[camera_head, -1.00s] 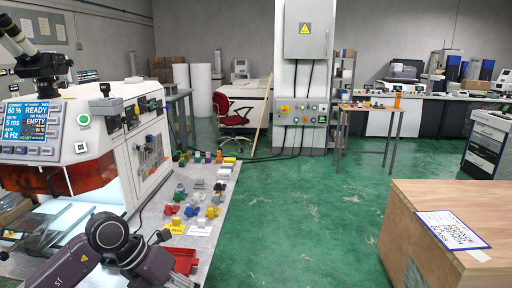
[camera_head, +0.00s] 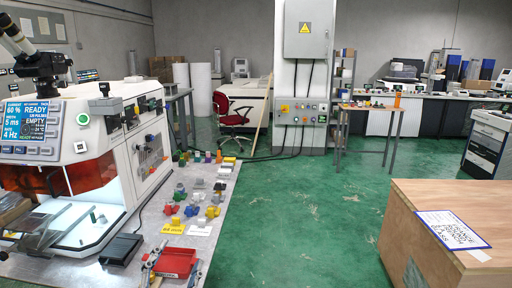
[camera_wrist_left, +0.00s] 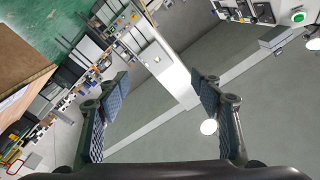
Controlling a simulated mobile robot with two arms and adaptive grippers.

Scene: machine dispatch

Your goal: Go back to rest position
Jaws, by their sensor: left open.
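My left gripper (camera_head: 172,268) shows at the bottom edge of the head view, in front of the red tray (camera_head: 176,261) on the bench. Only its fingers show there; the rest of the arm is out of frame. In the left wrist view the left gripper (camera_wrist_left: 160,84) has its two dark padded fingers wide apart, with nothing between them. Beyond them that view shows the wall and the white pillar, strongly tilted. My right gripper is in neither view.
The white machine (camera_head: 90,135) with a lit screen stands on the bench at left. A black pedal-like box (camera_head: 121,249) and several small coloured parts (camera_head: 190,211) lie on the bench. A wooden crate (camera_head: 450,205) stands at right. Green floor (camera_head: 300,220) between is clear.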

